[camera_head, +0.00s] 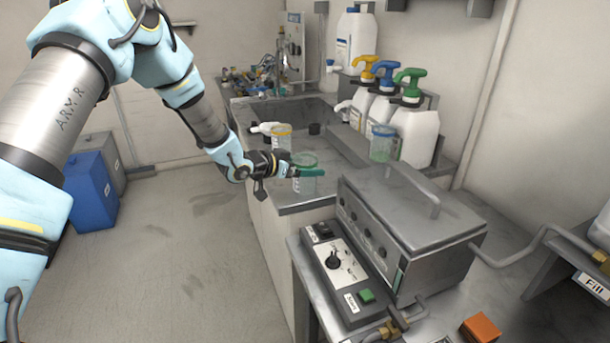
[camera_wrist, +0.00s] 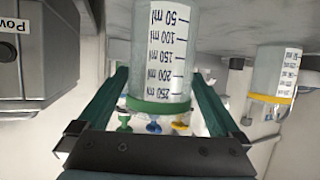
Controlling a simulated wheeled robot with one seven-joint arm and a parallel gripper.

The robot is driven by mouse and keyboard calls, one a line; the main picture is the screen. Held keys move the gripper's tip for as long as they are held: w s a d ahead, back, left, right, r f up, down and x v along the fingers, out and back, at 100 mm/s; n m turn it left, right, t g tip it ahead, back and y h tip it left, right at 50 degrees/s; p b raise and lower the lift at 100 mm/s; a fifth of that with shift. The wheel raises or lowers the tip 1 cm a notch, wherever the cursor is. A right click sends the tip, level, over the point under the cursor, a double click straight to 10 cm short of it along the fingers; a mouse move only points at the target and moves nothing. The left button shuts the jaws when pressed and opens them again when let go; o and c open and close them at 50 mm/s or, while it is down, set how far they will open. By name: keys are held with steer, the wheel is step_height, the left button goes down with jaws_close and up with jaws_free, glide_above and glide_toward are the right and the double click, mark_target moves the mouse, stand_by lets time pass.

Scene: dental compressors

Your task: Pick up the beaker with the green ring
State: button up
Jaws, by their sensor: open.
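The beaker with the green ring (camera_head: 304,160) stands near the front edge of the grey counter. In the wrist view this clear beaker (camera_wrist: 162,50), with a white volume scale and a green ring, appears upside down between my gripper's two dark green fingers. My gripper (camera_head: 308,172) reaches it from the left, level with its side, and one finger hides part of it. In the wrist view my gripper (camera_wrist: 160,82) is open, with one finger on each side of the beaker. Whether the fingers touch the glass cannot be told.
A yellow-ringed beaker (camera_head: 281,138) stands behind, also in the wrist view (camera_wrist: 275,75). A blue-ringed beaker (camera_head: 383,145) stands by white pump bottles (camera_head: 415,130). A metal bath (camera_head: 410,225) sits close in front on the right.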

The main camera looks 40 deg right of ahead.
steer(key=c, duration=1.1)
